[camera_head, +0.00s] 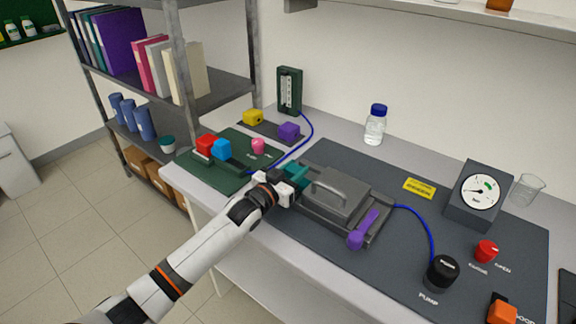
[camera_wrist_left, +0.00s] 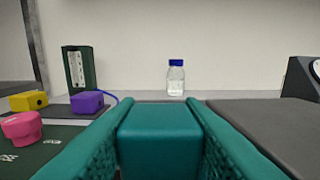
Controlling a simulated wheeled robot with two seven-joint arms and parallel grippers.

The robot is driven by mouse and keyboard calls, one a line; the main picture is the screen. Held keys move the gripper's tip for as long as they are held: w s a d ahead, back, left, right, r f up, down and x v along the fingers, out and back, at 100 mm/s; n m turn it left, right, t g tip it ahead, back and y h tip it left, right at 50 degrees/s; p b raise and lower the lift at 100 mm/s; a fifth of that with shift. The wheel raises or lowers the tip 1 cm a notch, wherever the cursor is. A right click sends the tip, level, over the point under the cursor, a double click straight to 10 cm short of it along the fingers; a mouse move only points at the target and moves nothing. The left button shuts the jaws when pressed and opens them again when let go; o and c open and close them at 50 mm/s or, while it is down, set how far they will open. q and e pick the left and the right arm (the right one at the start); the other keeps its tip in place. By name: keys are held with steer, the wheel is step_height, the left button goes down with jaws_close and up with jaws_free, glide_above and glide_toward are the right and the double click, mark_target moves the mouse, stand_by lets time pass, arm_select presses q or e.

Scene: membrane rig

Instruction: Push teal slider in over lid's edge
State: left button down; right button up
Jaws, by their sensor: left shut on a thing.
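The teal slider (camera_head: 294,171) sits at the left end of the grey rig, beside the lid (camera_head: 341,204) with its raised handle. My left gripper (camera_head: 281,185) is at the slider and shut on it. In the left wrist view the slider (camera_wrist_left: 158,135) fills the space between my two fingers (camera_wrist_left: 158,145), with the lid's dark flat top (camera_wrist_left: 265,120) to their right. I cannot tell whether the slider overlaps the lid's edge, as my gripper hides part of it. My right gripper is not in view.
A purple lever (camera_head: 363,229) is at the rig's right front. A blue hose joins the rig to the black pump knob (camera_head: 442,272). A gauge (camera_head: 480,194) and bottle (camera_head: 375,125) stand behind. Red and blue blocks (camera_head: 222,149) are on the green mat left.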

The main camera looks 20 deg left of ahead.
arm_select(q)
steer(key=shift+s+d, duration=0.1)
steer(key=shift+d, duration=0.25)
steer(key=shift+f, duration=0.1)
steer(key=c, duration=1.3)
jaws_free()
steer(key=shift+c, duration=0.2)
steer(key=o, duration=0.4)
steer(key=shift+d, duration=0.1)
steer(key=shift+s, duration=0.1)
steer(key=shift+s+a, duration=0.2)
steer(key=b+v, duration=0.1)
steer(key=v, duration=0.9)
steer(key=shift+s, duration=0.1)
steer(key=shift+s+a, duration=0.2)
steer(key=shift+s, duration=0.4)
